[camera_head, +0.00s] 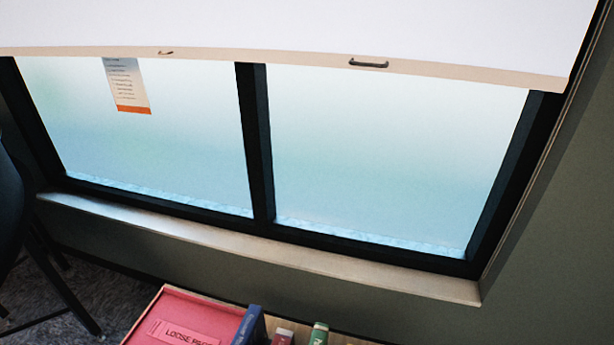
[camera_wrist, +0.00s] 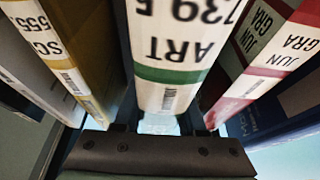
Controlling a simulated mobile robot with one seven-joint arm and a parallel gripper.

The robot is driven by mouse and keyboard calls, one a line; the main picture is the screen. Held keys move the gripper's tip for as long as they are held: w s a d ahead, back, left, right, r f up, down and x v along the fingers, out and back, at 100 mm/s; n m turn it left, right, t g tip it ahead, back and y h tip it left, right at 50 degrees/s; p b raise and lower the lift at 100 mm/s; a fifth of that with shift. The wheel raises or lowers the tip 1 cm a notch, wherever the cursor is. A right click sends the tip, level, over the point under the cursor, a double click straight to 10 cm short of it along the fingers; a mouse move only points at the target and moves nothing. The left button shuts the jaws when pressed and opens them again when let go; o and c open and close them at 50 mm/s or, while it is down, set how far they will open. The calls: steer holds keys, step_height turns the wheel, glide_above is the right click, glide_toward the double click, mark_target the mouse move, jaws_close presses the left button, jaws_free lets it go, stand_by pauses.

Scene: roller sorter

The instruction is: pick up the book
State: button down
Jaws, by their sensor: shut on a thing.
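In the wrist view, a book with a white spine label reading "ART" and a green band (camera_wrist: 172,75) stands in the middle, directly in front of my gripper (camera_wrist: 164,122). My gripper is shut on this book; its fingers lie at the two sides of the spine. Most of the fingers and the rest of the book are hidden. My gripper does not show in the head view. A green book (camera_head: 318,334) is partly visible at the bottom of the head view; I cannot tell if it is the same one.
Close beside the held book are a yellow book (camera_wrist: 62,35) on the left and a dark red book (camera_wrist: 262,62) on the right. In the head view, a pink box (camera_head: 185,318) and a blue book (camera_head: 248,327) sit below the window sill (camera_head: 270,252).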

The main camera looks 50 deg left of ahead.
step_height(320, 180, up, 10)
steer(key=shift+r+b, duration=0.1)
steer(key=shift+b, duration=0.55)
steer(key=shift+w, duration=0.1)
